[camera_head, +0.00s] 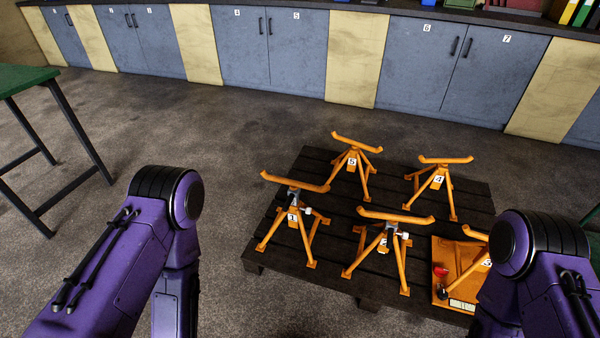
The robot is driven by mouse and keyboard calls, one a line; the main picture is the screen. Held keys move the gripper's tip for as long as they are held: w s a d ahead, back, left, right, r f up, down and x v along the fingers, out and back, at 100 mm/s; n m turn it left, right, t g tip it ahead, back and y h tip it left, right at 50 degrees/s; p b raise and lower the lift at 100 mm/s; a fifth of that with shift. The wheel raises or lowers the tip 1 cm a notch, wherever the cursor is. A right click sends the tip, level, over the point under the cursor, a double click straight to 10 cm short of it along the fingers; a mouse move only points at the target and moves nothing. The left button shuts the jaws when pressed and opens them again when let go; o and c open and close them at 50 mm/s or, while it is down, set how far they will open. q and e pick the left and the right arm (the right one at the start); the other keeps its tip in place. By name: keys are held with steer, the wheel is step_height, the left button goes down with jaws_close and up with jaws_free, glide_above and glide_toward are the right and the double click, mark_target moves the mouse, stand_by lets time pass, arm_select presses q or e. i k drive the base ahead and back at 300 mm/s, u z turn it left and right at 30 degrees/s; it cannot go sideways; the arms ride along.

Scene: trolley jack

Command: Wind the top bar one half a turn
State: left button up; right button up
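Several orange stands with curved top bars stand upright on a dark slatted pallet (330,268). The stand labelled 1 (292,219) is at the left of the group, and its top bar (295,182) slopes down to the right. A grey part with a pale knob (308,211) sits just under that bar. The front middle stand (388,243) has a similar grey part and pale knob; its number is hard to read. My purple left and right arms come in at the lower left and lower right. Both grippers are outside the view.
Stands labelled 5 (352,165) and 4 (437,183) are behind. Another, apparently 3 (487,263), is partly hidden by my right arm, beside an orange plate (452,258) with a red part. A green table (22,78) stands left. Grey cabinets (270,48) line the back. Floor left of the pallet is clear.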

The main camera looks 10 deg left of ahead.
mark_target(294, 185)
steer(key=z, duration=0.25)
steer(key=i, duration=1.1)
steer(key=u, duration=0.1)
